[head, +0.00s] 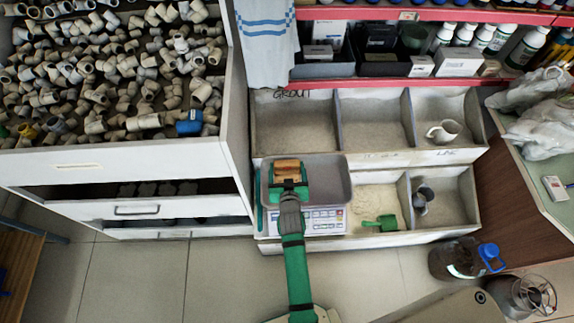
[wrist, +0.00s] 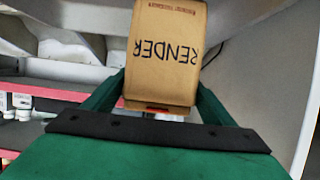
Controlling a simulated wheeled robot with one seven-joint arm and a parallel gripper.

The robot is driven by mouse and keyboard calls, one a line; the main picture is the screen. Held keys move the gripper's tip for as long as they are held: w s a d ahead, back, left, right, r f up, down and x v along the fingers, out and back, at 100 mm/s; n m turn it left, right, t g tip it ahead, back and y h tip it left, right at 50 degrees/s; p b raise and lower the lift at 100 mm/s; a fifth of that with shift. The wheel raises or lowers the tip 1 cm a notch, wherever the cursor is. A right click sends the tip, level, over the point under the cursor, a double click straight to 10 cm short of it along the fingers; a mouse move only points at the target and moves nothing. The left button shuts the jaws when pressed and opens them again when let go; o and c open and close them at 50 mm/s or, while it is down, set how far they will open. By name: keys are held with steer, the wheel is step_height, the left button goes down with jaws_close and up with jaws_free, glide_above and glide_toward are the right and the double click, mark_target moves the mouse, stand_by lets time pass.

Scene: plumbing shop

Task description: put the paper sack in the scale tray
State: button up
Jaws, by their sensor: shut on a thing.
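The paper sack (head: 287,168) is brown and sits between the fingers of my gripper (head: 288,184) in the head view. In the wrist view the sack (wrist: 166,55) shows the word RENDER upside down, with a green finger of my gripper (wrist: 160,92) on each side. My gripper is shut on it. The scale tray (head: 331,186) is a grey metal pan on a white scale with a keypad. The sack is over the left part of the tray in the head view. I cannot tell whether it touches the tray. My arm hides part of the scale.
A green scoop (head: 381,223) lies in a powder bin. A cabinet of pipe fittings (head: 110,165) stands close on the left. A red shelf (head: 385,83) is behind.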

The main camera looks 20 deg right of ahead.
steer(key=shift+f, duration=1.1)
steer(key=shift+f, duration=0.15)
steer(key=o, duration=2)
steer(key=shift+f, duration=0.15)
steer(key=shift+c, duration=0.2)
steer(key=shift+s+r, duration=0.15)
steer(key=shift+r, duration=0.05)
steer(key=s+a+r+n+y, duration=0.1)
steer(key=s+a+r, duration=0.25)
steer(key=s, duration=0.45)
steer(key=s+a+r+t+y, duration=0.1)
steer(key=s+a+r, duration=0.25)
steer(key=s, duration=0.45)
steer(key=s+a+r+n, duration=0.1)
steer(key=s+a+r, duration=0.3)
steer(key=s, duration=0.5)
steer(key=s+a+r+y, duration=0.1)
steer(key=s+a+r, duration=0.2)
steer(key=s+r, duration=0.1)
steer(key=s+a+r+n+t, duration=0.1)
steer(key=s+a+r, duration=0.1)
steer(key=s+r, duration=0.3)
steer(key=shift+s+a+r+y, duration=0.2)
steer(key=shift+s+a+y, duration=0.2)
steer(key=shift+s, duration=0.15)
